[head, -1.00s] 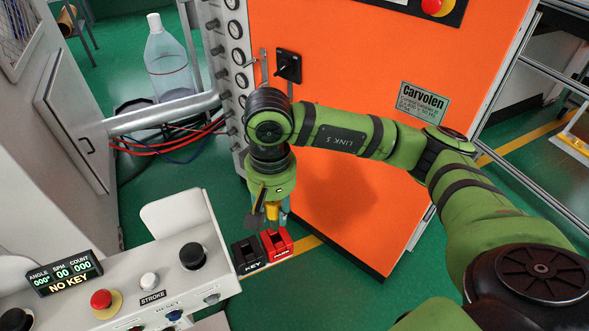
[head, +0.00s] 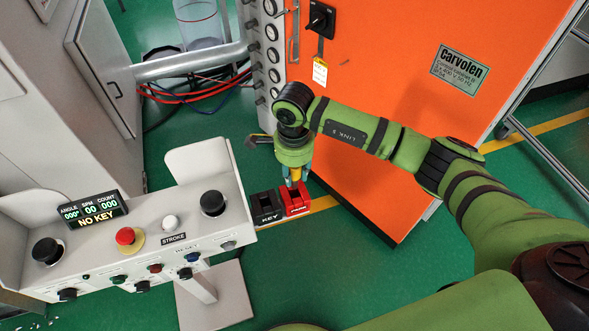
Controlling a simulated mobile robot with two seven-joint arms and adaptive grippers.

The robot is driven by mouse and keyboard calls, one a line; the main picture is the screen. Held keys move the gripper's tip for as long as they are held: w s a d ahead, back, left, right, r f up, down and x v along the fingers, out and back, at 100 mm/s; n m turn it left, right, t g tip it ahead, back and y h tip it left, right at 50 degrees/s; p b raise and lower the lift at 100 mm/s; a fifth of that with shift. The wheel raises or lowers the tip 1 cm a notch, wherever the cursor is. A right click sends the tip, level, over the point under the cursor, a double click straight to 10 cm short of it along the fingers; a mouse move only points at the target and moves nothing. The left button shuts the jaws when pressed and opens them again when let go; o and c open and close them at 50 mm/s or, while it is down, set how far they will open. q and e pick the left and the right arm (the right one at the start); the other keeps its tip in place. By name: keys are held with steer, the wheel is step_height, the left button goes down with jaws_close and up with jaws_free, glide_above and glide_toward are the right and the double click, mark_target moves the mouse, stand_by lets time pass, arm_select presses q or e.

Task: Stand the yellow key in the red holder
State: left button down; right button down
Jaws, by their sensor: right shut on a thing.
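The red holder (head: 295,204) sits at the right end of the console, beside a black holder (head: 266,208) marked KEY. My right gripper (head: 295,176) points down over the red holder and is shut on the yellow key (head: 294,184). Only a small yellow part of the key shows between the fingers and the holder. I cannot tell whether its lower end is inside the red holder or just above it. My left gripper is not in view.
The grey console (head: 160,240) carries buttons and a display (head: 92,210) reading NO KEY. An orange cabinet (head: 400,70) with a black rotary switch (head: 318,20) stands close behind my right arm. Green floor (head: 340,270) is clear in front of the holders.

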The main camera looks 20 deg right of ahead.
mark_target(294, 186)
steer(key=shift+f+b, duration=0.95)
steer(key=shift+f, duration=1.15)
steer(key=shift+f+b, duration=0.9)
steer(key=c, duration=0.8)
jaws_free()
steer(key=shift+c, duration=0.2)
step_height(294, 186, up, 12)
steer(key=shift+s+r, duration=0.1)
